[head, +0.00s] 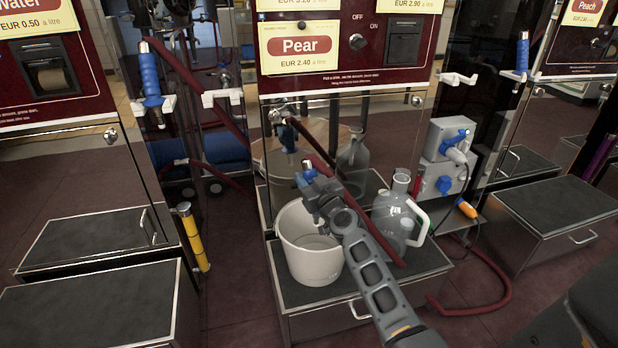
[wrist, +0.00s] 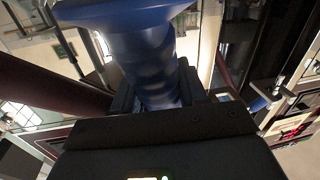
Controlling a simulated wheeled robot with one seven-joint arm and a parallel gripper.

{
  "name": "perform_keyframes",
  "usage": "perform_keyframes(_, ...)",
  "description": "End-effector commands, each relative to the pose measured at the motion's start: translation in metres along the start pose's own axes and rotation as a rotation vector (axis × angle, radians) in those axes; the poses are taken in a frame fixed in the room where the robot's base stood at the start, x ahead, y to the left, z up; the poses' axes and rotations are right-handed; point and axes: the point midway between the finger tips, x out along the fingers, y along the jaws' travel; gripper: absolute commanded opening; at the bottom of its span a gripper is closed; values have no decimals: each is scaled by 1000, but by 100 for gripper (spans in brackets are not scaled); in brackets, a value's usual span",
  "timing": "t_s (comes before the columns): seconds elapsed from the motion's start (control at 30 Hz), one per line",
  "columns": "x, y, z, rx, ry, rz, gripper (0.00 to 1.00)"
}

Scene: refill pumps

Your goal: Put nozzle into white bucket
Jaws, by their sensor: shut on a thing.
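The white bucket (head: 300,262) stands upright on the dark-topped metal step below the Pear panel. My gripper (head: 316,188) is above the bucket's far right rim. It is shut on the blue nozzle (wrist: 147,62), which fills the upper middle of the wrist view. I cannot tell whether any of the nozzle reaches below the bucket's rim. The bucket's visible inside looks empty.
A dark red hose (head: 375,233) slants down close behind my arm. Another blue nozzle (head: 150,78) hangs at the left. A shiny panel behind the bucket mirrors the scene.

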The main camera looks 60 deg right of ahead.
Motion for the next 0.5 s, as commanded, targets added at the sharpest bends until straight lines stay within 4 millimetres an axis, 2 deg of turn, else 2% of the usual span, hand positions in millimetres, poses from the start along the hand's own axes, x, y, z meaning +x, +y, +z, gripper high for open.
perform_keyframes(0.03,0,-1,10,0,2,0,5)
perform_keyframes(0.5,0,-5,56,0,1,-1,5)
